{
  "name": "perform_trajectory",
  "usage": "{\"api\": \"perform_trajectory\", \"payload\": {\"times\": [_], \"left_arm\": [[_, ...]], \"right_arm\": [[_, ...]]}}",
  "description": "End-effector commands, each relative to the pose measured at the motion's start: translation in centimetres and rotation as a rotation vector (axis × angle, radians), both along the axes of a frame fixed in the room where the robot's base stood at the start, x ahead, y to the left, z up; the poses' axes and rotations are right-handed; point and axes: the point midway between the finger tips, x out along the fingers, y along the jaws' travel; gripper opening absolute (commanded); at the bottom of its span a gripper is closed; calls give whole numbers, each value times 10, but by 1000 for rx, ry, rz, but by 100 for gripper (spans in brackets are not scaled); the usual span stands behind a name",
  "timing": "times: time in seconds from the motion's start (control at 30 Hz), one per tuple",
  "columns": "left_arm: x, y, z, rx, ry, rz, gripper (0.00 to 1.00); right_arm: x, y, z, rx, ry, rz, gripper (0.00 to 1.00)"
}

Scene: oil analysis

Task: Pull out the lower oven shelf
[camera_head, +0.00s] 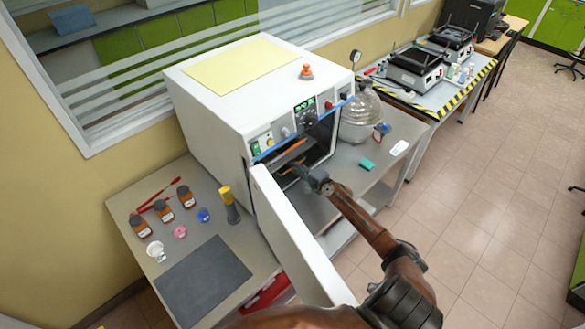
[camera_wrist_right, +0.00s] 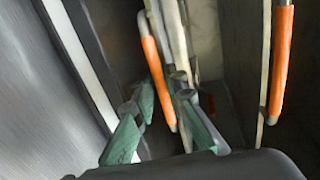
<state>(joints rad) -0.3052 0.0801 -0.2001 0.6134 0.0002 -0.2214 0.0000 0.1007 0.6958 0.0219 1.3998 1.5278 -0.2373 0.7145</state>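The white oven (camera_head: 215,105) stands on the grey bench with its door (camera_head: 295,240) swung open toward me. One orange shelf handle (camera_head: 292,151) shows inside the oven opening. The right wrist view shows two orange handles: one at the right (camera_wrist_right: 281,65) and one nearer the middle (camera_wrist_right: 156,70). I take the middle one as the lower shelf's. My right gripper (camera_head: 303,172) is at the oven opening. Its green-padded fingers (camera_wrist_right: 165,98) stand apart on either side of the middle handle's end. Contact cannot be made out. My left gripper is out of view.
The open door stands close beside my right arm. Brown bottles (camera_head: 163,210) and a dark mat (camera_head: 203,280) lie on the bench at left. A glass desiccator (camera_head: 359,118) stands right of the oven.

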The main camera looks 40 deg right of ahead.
Motion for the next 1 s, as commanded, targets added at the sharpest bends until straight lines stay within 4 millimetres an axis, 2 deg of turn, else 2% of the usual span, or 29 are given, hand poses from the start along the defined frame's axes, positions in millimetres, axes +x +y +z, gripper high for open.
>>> {"api": "perform_trajectory", "payload": {"times": [0.1, 0.27, 0.33, 0.5, 1.0], "left_arm": [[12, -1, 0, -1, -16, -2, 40], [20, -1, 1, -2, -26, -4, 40], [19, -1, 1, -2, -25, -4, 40], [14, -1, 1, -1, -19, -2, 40], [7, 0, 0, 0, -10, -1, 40]], "right_arm": [[4, 1, -1, 0, 1, 1, 13], [6, 3, -1, 0, 1, 3, 13], [6, 3, -1, 0, 1, 3, 12], [6, 3, -1, 0, 1, 3, 0], [5, 3, -1, 0, 1, 3, 0]]}}
